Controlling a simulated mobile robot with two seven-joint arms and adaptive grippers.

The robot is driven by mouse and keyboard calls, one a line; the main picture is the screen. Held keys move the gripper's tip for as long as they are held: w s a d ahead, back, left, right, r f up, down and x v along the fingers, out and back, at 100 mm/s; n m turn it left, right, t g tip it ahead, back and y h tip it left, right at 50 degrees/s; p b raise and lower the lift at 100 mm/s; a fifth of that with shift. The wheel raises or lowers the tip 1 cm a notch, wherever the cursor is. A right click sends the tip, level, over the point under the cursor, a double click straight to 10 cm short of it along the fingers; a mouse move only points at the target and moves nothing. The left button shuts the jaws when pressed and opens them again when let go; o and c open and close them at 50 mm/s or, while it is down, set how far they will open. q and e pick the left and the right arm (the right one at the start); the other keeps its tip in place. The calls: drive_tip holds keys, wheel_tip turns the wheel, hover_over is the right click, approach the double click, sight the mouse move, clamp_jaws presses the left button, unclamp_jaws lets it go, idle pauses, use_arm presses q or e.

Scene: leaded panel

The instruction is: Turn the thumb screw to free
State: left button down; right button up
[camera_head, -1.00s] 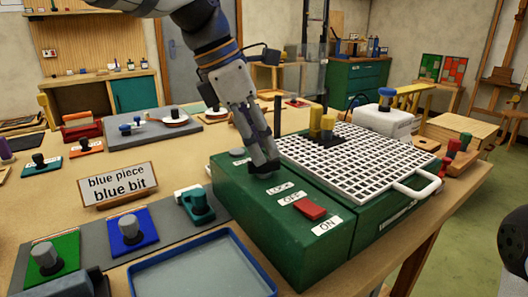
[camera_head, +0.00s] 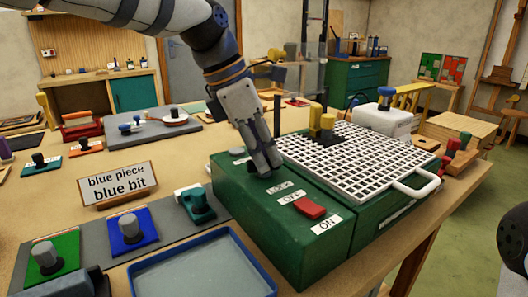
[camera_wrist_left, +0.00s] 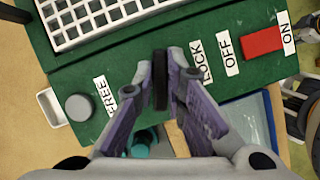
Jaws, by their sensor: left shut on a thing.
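My left gripper (camera_head: 264,166) is shut on the black thumb screw on the top of the green machine housing (camera_head: 300,245). In the left wrist view the thumb screw (camera_wrist_left: 160,80) shows as a dark narrow edge between the two fingertips. It sits between the FREE label (camera_wrist_left: 104,96) and the LOCK label (camera_wrist_left: 201,62). In the head view the fingers hide most of the screw and the FREE label. I cannot tell exactly which label the screw points to. The fingers of my right gripper do not show.
A red switch (camera_head: 309,207) sits beside the OFF and ON labels. A white grid (camera_head: 355,158) with a handle covers the machine's right part. A grey knob (camera_wrist_left: 78,107) stands near FREE. A blue-rimmed tray (camera_head: 135,272) lies in front, left of the housing.

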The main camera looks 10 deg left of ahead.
use_arm(q)
drive_tip(key=m+g, duration=0.1)
drive_tip(key=m, duration=0.2)
drive_tip(key=shift+h, duration=0.3)
drive_tip(key=m+g, duration=0.1)
drive_tip(key=m, duration=0.2)
drive_tip(key=shift+w+f+b, duration=0.1)
drive_tip(key=shift+f+b, duration=0.05)
drive_tip(key=shift+b, duration=0.2)
drive_tip(key=m+g+b, duration=0.1)
drive_tip(key=m, duration=0.2)
drive_tip(key=shift+m+g, duration=0.4)
drive_tip(key=shift+m+g+y+b, duration=0.6)
drive_tip(key=shift+m+y+b, duration=0.1)
drive_tip(key=shift+m, duration=1.4)
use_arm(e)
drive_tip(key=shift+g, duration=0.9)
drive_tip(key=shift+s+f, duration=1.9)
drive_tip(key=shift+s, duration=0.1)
use_arm(q)
drive_tip(key=c, duration=1.6)
unclamp_jaws()
drive_tip(key=shift+c, duration=0.2)
